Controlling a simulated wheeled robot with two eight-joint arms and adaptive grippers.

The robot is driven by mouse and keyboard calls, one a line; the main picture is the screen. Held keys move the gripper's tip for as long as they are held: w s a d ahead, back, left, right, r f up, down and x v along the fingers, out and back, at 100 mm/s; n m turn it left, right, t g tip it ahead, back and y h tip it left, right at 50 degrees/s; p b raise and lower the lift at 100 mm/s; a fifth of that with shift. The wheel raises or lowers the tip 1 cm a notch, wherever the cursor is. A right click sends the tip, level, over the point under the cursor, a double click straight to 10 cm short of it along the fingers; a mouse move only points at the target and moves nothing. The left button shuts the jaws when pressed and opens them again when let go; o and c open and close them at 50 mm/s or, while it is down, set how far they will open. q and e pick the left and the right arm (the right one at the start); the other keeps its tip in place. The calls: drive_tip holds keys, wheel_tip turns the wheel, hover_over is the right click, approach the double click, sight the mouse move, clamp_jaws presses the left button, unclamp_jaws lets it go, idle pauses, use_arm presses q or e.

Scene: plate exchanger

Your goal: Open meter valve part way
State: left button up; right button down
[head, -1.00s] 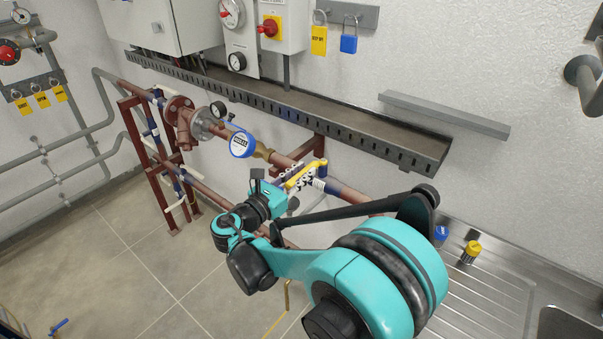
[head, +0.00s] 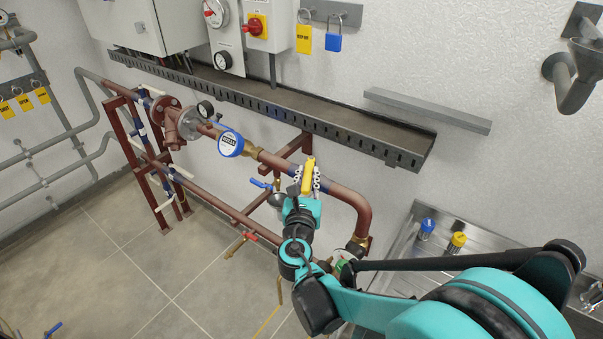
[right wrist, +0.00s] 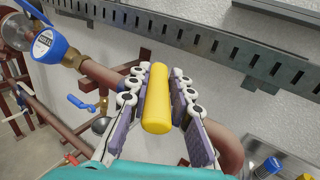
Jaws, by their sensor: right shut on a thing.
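The blue-rimmed water meter (head: 230,143) sits on the red-brown pipe, with a brass fitting (head: 252,152) on its right. It also shows in the right wrist view (right wrist: 48,45). Right of it on the pipe is the yellow valve lever (head: 308,175), the meter valve's handle as far as I can tell. My right gripper (head: 309,182) is shut on this lever. In the right wrist view, the lever (right wrist: 158,98) lies lengthwise between the two finger pads of the gripper (right wrist: 172,97). The valve body is hidden behind the gripper. My left gripper is not in view.
A blue-handled valve (head: 261,183) hangs just left of my gripper. A slotted cable tray (head: 290,118) runs along the wall above the pipe. A steel sink unit (head: 410,235) with blue and yellow caps stands at the right.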

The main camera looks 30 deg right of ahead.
drive_tip(key=shift+s+d+n+t+y, duration=0.2)
drive_tip(key=shift+d+n+t+y, duration=0.1)
drive_tip(key=shift+y, duration=0.1)
drive_tip(key=c, duration=1.3)
unclamp_jaws()
drive_tip(key=shift+c, duration=0.2)
drive_tip(key=v, duration=1.2)
